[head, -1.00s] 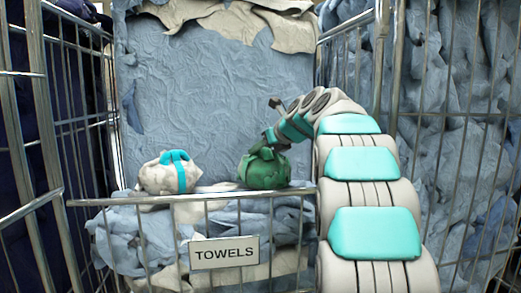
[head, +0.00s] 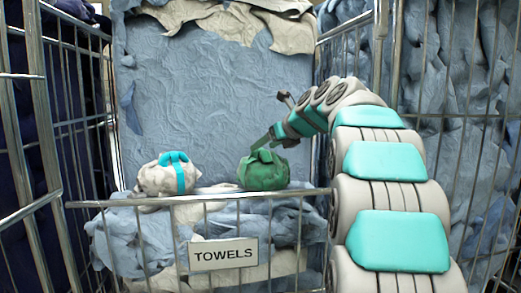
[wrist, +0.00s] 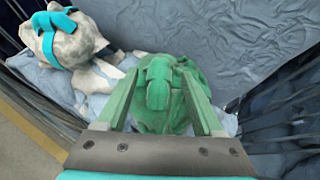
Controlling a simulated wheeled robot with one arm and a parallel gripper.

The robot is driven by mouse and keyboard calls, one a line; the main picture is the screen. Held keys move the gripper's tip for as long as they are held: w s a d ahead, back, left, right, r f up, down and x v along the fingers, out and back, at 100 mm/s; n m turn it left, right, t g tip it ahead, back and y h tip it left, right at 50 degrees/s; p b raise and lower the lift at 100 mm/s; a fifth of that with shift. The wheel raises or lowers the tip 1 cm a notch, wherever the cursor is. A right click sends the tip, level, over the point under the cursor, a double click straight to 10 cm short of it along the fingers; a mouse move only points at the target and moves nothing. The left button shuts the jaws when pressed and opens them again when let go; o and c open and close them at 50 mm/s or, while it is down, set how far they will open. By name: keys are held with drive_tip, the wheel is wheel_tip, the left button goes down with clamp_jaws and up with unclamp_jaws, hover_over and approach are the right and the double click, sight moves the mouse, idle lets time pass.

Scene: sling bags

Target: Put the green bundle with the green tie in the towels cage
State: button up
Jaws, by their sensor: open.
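The green bundle with its green tie (head: 263,172) rests on the cloth inside the cage with the TOWELS sign (head: 223,253), behind the front rail. My gripper (head: 272,137) is just above and beside the bundle's top. In the wrist view the gripper (wrist: 160,110) is open, its two green fingers on either side of the bundle's tied top (wrist: 158,85). The bundle sits below the fingers. I cannot tell whether a finger touches it.
A white bundle with a turquoise tie (head: 168,174) lies to the left on the same cloth. The front rail (head: 200,196) runs across the cage. Wire side walls stand left and right, and blue-grey cloth (head: 215,95) rises behind.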

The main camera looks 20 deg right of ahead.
drive_tip(key=v, duration=0.7)
drive_tip(key=shift+s, duration=0.35)
drive_tip(key=shift+r, duration=0.15)
